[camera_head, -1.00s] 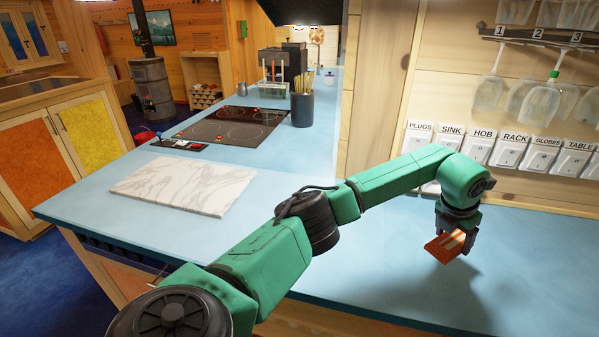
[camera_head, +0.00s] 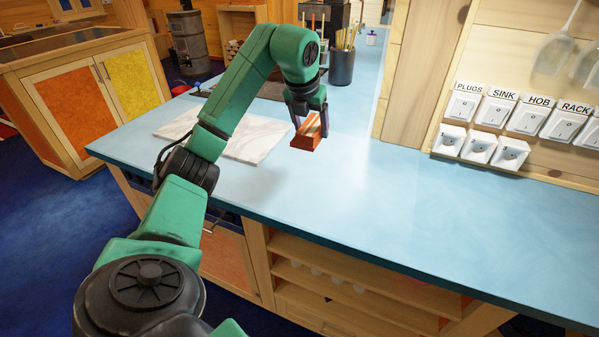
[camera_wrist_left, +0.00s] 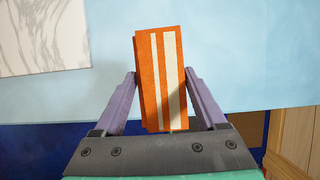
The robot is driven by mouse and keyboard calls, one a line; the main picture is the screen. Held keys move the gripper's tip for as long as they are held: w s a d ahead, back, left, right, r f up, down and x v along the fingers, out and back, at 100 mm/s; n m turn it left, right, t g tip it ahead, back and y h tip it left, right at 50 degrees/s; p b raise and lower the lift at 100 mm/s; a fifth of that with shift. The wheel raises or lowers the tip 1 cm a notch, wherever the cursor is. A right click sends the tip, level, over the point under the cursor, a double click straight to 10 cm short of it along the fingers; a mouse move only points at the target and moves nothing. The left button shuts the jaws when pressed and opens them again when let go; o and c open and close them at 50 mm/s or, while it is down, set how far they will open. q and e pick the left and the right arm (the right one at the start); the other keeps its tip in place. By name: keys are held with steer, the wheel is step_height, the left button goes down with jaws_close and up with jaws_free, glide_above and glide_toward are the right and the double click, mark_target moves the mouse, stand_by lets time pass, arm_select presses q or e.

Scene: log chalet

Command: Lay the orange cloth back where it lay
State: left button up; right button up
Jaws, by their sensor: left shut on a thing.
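The orange cloth (camera_head: 306,141) is a folded block with pale stripes. My left gripper (camera_head: 307,116) is shut on it and holds it above the blue counter (camera_head: 360,180), just right of the white marble slab (camera_head: 255,142). In the left wrist view the cloth (camera_wrist_left: 161,85) stands between the two fingers of the left gripper (camera_wrist_left: 163,92), with the counter's front edge below it. The exact height of the cloth over the counter is hard to tell. My right gripper is not in view.
A dark pot of utensils (camera_head: 341,66) stands behind, near the wall. The dark hob (camera_head: 268,90) is partly hidden behind my arm. Labelled switches (camera_head: 503,108) and sockets line the wall at right. The right part of the counter is bare.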

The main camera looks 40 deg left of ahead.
mark_target(311, 189)
arm_select(q)
step_height(311, 189, down, 19)
steer(key=shift+w+d+p, duration=0.1)
steer(key=shift+w+p, duration=0.05)
steer(key=shift+p, duration=0.9)
steer(key=shift+f, duration=0.1)
steer(key=shift+f+b, duration=0.15)
steer(key=shift+b, duration=0.15)
steer(key=o, duration=1.1)
steer(key=shift+o, duration=0.2)
steer(key=shift+r, duration=0.2)
steer(key=shift+r, duration=0.3)
steer(key=b+v, duration=0.1)
steer(key=v, duration=1)
steer(key=shift+r+b, duration=0.25)
steer(key=shift+b, duration=0.15)
